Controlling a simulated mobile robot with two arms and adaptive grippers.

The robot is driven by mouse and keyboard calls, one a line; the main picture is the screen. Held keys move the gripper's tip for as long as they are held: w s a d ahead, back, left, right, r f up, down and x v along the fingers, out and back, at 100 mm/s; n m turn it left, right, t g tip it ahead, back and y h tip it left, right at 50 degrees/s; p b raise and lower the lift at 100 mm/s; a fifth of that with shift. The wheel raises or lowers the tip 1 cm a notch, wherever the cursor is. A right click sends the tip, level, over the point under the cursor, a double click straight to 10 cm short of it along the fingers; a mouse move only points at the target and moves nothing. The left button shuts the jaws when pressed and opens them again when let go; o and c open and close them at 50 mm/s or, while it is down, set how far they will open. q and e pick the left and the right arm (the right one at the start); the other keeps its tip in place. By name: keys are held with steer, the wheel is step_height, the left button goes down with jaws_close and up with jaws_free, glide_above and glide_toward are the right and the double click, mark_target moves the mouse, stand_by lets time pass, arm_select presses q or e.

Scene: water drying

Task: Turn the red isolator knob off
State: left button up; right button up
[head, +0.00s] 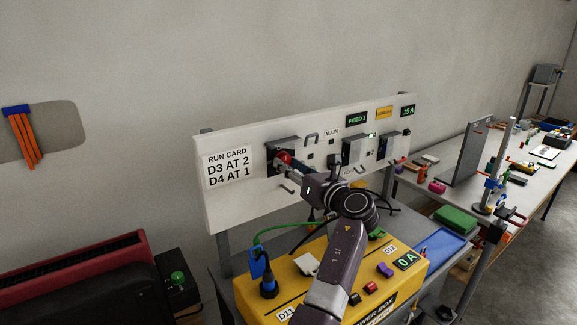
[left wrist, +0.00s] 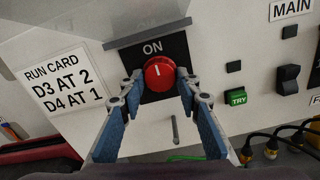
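The red isolator knob (left wrist: 159,73) sits on a black plate marked ON, on the white panel (left wrist: 232,25). Its white pointer line stands upright, towards the ON label. In the head view the knob (head: 284,157) is partly hidden by my left gripper (head: 283,165). In the left wrist view my left gripper (left wrist: 160,78) has one fingertip on each side of the knob. The fingertips look closed against its sides. My right gripper is not in view.
A run card (head: 228,167) is on the panel's left. A grey hood (left wrist: 147,25) juts out above the knob. A green TRY button (left wrist: 236,97) and a black MAIN switch (left wrist: 288,80) are to the right. A yellow power box (head: 255,300) with plugs stands below the panel.

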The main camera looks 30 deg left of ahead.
arm_select(q)
steer(key=shift+a, duration=0.1)
steer(key=c, duration=0.5)
steer(key=shift+o, duration=0.2)
steer(key=shift+n, duration=0.3)
steer(key=n+b, duration=0.1)
steer(key=n, duration=0.3)
steer(key=shift+f+n, duration=0.1)
steer(key=shift+n, duration=0.2)
steer(key=n+b, duration=0.1)
steer(key=n, duration=0.2)
steer(key=shift+n+b, duration=0.3)
steer(key=shift+b, duration=0.1)
steer(key=n+b, duration=0.4)
steer(key=n, duration=0.2)
steer(key=shift+w, duration=0.15)
steer(key=shift+r+n+b, duration=0.3)
steer(key=shift+n+b, duration=0.45)
steer(key=shift+n, duration=0.75)
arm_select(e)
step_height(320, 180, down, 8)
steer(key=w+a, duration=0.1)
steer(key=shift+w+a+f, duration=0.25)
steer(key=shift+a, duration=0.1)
arm_select(q)
steer(key=shift+r, duration=0.15)
